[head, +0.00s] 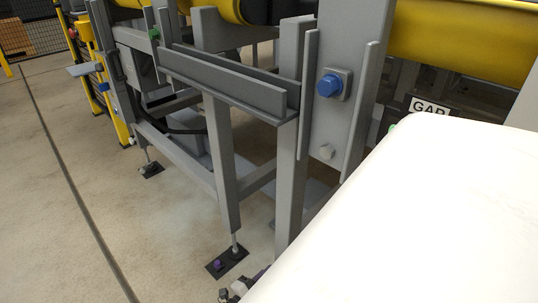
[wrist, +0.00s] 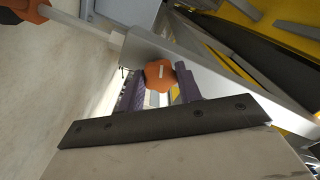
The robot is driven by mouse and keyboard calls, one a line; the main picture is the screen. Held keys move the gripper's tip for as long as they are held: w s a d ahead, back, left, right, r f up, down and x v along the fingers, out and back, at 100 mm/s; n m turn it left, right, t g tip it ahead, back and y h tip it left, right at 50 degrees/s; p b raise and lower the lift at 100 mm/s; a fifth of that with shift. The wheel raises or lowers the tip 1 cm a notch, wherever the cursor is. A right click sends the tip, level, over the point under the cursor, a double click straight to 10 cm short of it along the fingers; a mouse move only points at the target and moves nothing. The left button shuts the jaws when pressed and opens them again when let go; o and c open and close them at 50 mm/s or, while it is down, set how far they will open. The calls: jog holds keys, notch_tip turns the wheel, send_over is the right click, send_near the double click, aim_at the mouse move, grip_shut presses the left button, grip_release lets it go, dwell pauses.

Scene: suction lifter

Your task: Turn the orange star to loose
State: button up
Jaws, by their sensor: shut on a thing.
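The orange star (wrist: 159,72) is a lobed knob with a small pale mark on its face, in the middle of the wrist view. It sits at the edge of a grey metal bracket (wrist: 150,48). My gripper (wrist: 161,76) has its two purple fingers on either side of the star and is shut on it. Part of the star's lower side is close to the dark plate of my gripper. I cannot read the mark or tell how far the star is turned. The star does not show in the head view, where my white arm covers the lower right.
A grey steel frame (head: 225,160) with a blue knob (head: 328,86) stands ahead in the head view. Yellow cylinders (head: 460,45) lie behind it. Another orange part (wrist: 25,10) sits at the wrist view's upper left, by a pale rod. Open floor (head: 50,200) lies left.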

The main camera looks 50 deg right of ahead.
jog(key=n, duration=1.1)
jog(key=shift+n, duration=0.3)
dwell(0.4)
jog(key=o, duration=1)
notch_tip(320, 180, up, 20)
jog(key=p, duration=1.6)
